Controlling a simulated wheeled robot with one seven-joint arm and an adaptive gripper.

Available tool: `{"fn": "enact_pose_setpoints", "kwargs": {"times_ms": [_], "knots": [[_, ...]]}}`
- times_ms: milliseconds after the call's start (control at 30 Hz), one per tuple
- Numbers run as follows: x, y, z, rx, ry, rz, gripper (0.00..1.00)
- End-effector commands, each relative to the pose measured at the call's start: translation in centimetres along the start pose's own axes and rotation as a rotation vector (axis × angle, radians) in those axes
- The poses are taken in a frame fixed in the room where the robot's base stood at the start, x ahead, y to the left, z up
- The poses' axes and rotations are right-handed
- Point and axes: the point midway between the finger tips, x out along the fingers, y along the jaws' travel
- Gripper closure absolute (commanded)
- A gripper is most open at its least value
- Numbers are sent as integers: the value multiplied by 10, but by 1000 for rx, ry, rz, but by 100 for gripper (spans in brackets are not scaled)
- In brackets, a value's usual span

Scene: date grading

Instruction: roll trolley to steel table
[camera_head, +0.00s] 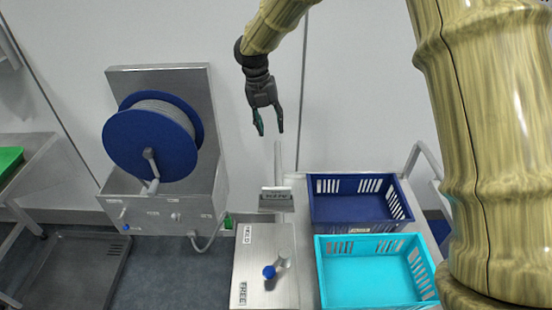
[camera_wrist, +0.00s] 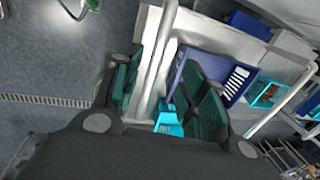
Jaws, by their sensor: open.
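The trolley (camera_head: 308,277) stands at the lower right in the head view, with a pale top and a tubular rail (camera_head: 428,158) at its right end. It carries an empty dark blue crate (camera_head: 345,211) and an empty cyan crate (camera_head: 365,270). My gripper (camera_head: 269,125) is open and empty, above an upright post (camera_head: 278,160) with a label block. In the wrist view, the post passes between the fingers (camera_wrist: 165,90). A steel table edge (camera_head: 38,150) shows far left.
A metal floor tray (camera_head: 75,268) lies at lower left. A green board (camera_head: 10,160) lies on the table. Grey floor shows between them.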

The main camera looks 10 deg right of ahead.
Motion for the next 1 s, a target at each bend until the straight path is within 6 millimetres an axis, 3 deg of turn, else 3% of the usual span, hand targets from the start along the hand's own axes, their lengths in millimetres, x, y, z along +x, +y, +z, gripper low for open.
{"fn": "enact_pose_setpoints", "kwargs": {"times_ms": [333, 700, 1000], "knots": [[21, 1, -1, 0, 1, -2, 58], [79, 1, -1, -2, 1, -2, 58], [109, 2, 0, -2, -1, -1, 58]]}}
